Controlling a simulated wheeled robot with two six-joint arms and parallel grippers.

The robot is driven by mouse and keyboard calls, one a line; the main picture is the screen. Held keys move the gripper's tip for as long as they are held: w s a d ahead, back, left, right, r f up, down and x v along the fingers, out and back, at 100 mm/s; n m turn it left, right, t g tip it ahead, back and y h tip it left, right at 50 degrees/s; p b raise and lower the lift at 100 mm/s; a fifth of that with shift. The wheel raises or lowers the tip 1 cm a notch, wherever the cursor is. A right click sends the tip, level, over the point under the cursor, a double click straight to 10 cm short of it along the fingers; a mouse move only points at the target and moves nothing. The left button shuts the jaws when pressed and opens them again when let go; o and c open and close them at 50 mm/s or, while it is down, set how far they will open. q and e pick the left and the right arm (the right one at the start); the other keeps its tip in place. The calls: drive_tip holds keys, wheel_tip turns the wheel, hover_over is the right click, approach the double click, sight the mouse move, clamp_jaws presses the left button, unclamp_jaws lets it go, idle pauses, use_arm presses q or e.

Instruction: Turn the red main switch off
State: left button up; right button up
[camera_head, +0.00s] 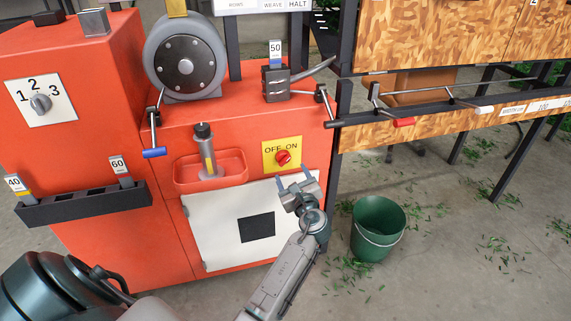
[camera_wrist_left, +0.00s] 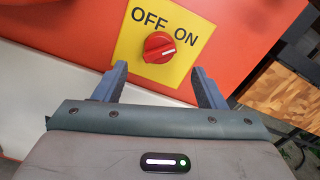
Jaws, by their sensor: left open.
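The red main switch (camera_head: 283,158) is a round knob on a yellow plate (camera_head: 268,149) marked OFF and ON, on the front of the orange machine. In the left wrist view, the knob (camera_wrist_left: 159,47) shows a white mark pointing right, to the ON side. My left gripper (camera_head: 294,176) is open and empty, just below and in front of the plate. In the left wrist view, its two fingertips (camera_wrist_left: 159,69) stand apart, either side of and below the knob, not closed on it. My right gripper is not in view.
A numbered selector dial (camera_head: 40,103) is on the machine's left face. A red tray (camera_head: 211,180) holds a bottle-like tool left of the switch. A white panel (camera_head: 215,225) lies below. A green bucket (camera_head: 378,229) stands on the floor right of my left gripper.

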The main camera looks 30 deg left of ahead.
sight(285, 162)
use_arm(q)
drive_tip(key=x, duration=0.7)
drive_tip(key=shift+w, duration=0.1)
drive_tip(key=c, duration=0.9)
